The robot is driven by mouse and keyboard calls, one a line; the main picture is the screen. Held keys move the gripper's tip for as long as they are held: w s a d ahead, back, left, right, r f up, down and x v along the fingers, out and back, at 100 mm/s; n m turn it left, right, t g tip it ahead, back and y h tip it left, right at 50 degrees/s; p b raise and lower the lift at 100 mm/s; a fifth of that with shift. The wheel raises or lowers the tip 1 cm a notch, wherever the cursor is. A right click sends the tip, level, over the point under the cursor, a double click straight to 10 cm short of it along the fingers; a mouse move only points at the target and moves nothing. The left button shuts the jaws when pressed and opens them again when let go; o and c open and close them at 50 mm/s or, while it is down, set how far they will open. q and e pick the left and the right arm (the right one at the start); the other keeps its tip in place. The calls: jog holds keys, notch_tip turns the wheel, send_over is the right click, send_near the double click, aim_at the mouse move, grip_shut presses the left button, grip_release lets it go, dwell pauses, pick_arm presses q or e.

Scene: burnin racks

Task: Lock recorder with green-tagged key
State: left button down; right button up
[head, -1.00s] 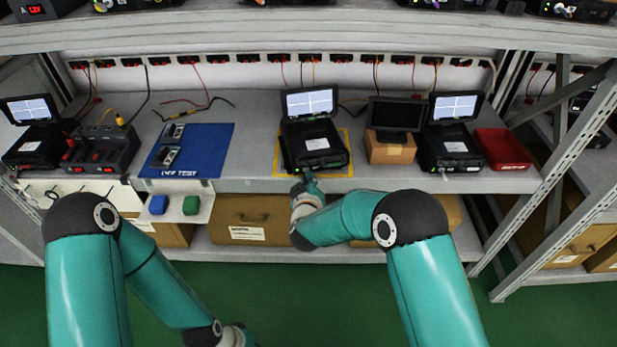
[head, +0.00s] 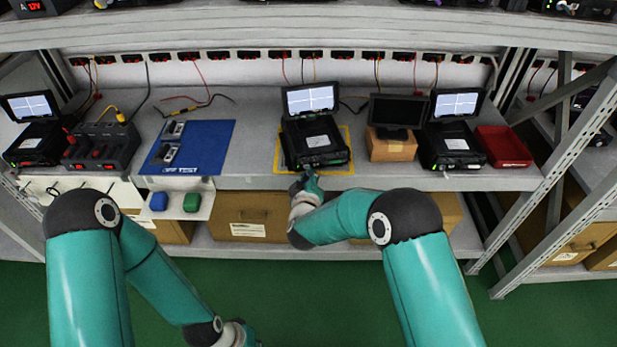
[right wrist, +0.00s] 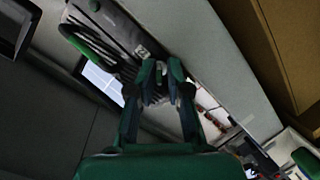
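The recorder (head: 316,142), a black box with a raised lit screen, stands in a yellow-outlined area on the shelf. My right gripper (head: 309,180) is at its front lower edge. In the right wrist view the fingertips (right wrist: 161,76) are close together, right by the recorder's front face (right wrist: 125,32). A small gap shows between them; whether they grip something there is unclear. I cannot make out a green-tagged key, and the lock is hidden by the fingers. My left arm reaches down to the bottom edge of the head view; its fingers are out of frame.
A small dark monitor on a cardboard box (head: 391,148), a second recorder (head: 450,146) and a red tray (head: 503,147) stand to the right. A blue mat (head: 210,150) lies left. Blue (head: 159,201) and green (head: 192,202) blocks sit on a low ledge.

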jog(key=v, duration=1.2)
jog(key=shift+d, duration=0.1)
jog(key=d+f+m+g+h, duration=0.15)
jog(key=d+f, duration=0.25)
jog(key=d, duration=0.4)
jog(key=d+f+m+g+h, duration=0.1)
jog(key=d+f+g, duration=0.1)
jog(key=d+f, duration=0.5)
jog(key=s+d+f+m+g+y, duration=0.2)
jog(key=s+d+f+g, duration=0.1)
jog(key=s+d+f, duration=0.4)
jog(key=s+a+f+m+g+y, duration=0.2)
jog(key=s+a+m+g+y, duration=0.15)
jog(key=s, duration=0.65)
jog(key=s+a+f+m+g+y, duration=0.25)
jog(key=s+a+g, duration=0.2)
jog(key=s, duration=0.55)
notch_tip(320, 180, up, 18)
jog(key=p, duration=1.7)
jog(key=shift+a+f+m+h, duration=0.2)
jog(key=shift+a+m+h, duration=0.15)
jog(key=shift+a+h, duration=0.1)
